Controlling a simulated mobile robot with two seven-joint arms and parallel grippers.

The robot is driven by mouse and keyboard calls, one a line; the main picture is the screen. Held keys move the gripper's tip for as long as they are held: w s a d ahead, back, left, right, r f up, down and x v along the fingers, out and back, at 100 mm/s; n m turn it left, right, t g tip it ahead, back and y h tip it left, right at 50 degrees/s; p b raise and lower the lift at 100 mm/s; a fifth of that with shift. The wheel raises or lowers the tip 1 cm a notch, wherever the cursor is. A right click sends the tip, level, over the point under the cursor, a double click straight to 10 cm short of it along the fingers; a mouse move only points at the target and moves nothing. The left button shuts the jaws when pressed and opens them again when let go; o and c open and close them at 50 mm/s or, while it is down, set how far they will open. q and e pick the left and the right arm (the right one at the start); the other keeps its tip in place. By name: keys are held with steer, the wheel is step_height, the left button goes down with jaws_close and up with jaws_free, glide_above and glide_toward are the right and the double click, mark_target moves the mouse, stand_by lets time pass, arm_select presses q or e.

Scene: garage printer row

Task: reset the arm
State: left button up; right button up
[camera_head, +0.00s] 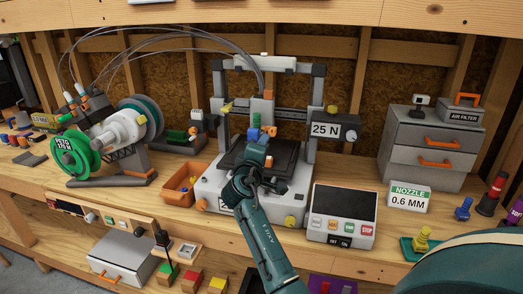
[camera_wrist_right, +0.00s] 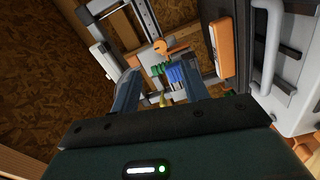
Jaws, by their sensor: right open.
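My right arm reaches up from the bottom middle of the head view, in front of the 3D printer (camera_head: 213,192). Its gripper (camera_head: 260,143) is small there, just in front of the printer's print head (camera_head: 262,106) and over the dark bed (camera_head: 288,158). In the right wrist view the gripper (camera_wrist_right: 160,92) has its two fingers apart, with nothing clearly held. Blue parts (camera_wrist_right: 177,75) and green parts (camera_wrist_right: 158,70) show beyond and between the fingers; whether the fingers touch them cannot be told. My left gripper is not in view.
A green spool (camera_head: 72,158) and an orange bin (camera_head: 178,190) stand left of the printer. A control panel box (camera_head: 341,210), a nozzle sign (camera_head: 409,197) and grey drawers (camera_head: 432,142) stand right. A wooden shelf (camera_head: 280,8) runs overhead.

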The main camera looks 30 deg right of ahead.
stand_by(0.4)
steer(key=s+a+f+y, duration=0.3)
steer(key=s+a+f, duration=0.1)
steer(key=f, duration=0.3)
steer(key=s+a+f+n+y, duration=0.1)
steer(key=s+a+f+y, duration=0.2)
steer(key=f, duration=0.5)
steer(key=s+a+f+y, duration=0.3)
steer(key=s+a+f, duration=0.1)
steer(key=f, duration=0.3)
steer(key=s+a+f+m+g+y, duration=0.1)
steer(key=s+a+f, duration=0.4)
steer(key=s, duration=0.5)
steer(key=s+a+f+m+g+y, duration=0.1)
steer(key=s+a+f+m+y, duration=0.2)
steer(key=s, duration=0.8)
steer(key=a+f+y, duration=0.2)
steer(key=a+y, duration=0.1)
steer(key=a, duration=0.1)
steer(key=shift+a, duration=0.2)
